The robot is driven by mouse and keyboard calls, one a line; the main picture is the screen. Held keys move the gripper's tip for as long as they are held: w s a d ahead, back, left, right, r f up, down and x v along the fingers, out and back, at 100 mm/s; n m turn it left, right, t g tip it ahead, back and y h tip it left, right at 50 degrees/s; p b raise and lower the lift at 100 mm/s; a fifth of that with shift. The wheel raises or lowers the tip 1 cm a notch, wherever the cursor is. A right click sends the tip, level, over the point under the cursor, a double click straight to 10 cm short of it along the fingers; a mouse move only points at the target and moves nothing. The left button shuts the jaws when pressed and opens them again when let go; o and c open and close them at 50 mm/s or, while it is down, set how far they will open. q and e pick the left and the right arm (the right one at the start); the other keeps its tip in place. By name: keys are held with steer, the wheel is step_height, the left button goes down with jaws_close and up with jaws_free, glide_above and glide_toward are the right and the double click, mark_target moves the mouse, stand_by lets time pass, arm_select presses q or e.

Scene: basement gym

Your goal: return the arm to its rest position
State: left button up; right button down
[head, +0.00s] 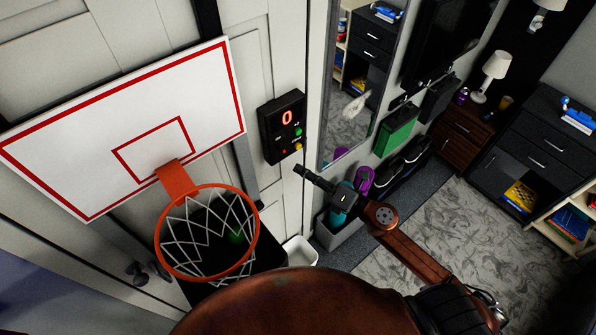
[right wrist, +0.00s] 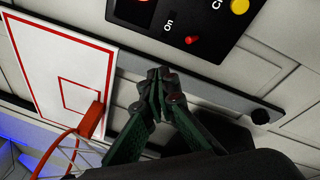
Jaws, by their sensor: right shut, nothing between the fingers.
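My right gripper (head: 302,172) is in front of the wall, just below and right of a black scoreboard panel (head: 284,127). It is shut and empty, with its fingertips together. In the right wrist view the closed fingers of the right gripper (right wrist: 159,78) point up toward the panel (right wrist: 195,22) and are apart from it in the picture. The panel shows a lit red 0 and has green, yellow and red buttons. My right arm (head: 410,252) reaches up from the lower right. My left gripper is not in view.
A basketball hoop (head: 165,233) with a white backboard (head: 60,120) is to the left. A white bin (head: 299,251) and a grey box with bottles stand below the gripper. A mirror (head: 352,80) hangs right of the panel. Open carpet (head: 480,240) lies at the right.

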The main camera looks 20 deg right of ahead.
stand_by(0.4)
steer(key=w+d+f+m+h+b, duration=0.3)
steer(key=d+f+m, duration=0.35)
steer(key=f, duration=0.65)
steer(key=w+d+f+m+h+b, duration=0.1)
steer(key=w+d+f+m+h, duration=0.3)
steer(key=d+f, duration=0.65)
steer(key=s+d+f+m+g+h+b, duration=0.1)
steer(key=s+d+f+m, duration=0.15)
steer(key=f, duration=0.65)
steer(key=s+d+f+m+g+h+b, duration=0.1)
steer(key=s+f+m+h, duration=0.2)
steer(key=f, duration=0.7)
steer(key=s+d+f+m+g+h+b, duration=0.15)
steer(key=s+f+m+g, duration=0.3)
steer(key=s+f, duration=1)
steer(key=s+f+m+g+y+b, duration=0.1)
steer(key=s+f+m+g+b, duration=0.15)
steer(key=s+f+m, duration=1.1)
steer(key=s+a+f+n+g+b, duration=0.1)
steer(key=s+a+f+g, duration=0.1)
steer(key=s+f, duration=0.6)
steer(key=s+a+f+n+g+b, duration=0.1)
steer(key=s+a+f+n+g, duration=0.1)
steer(key=s+a+f, duration=0.3)
steer(key=s+f+g, duration=0.1)
steer(key=s+f, duration=0.2)
steer(key=s, duration=0.3)
steer(key=shift+s+f, duration=0.15)
steer(key=shift+f, duration=0.05)
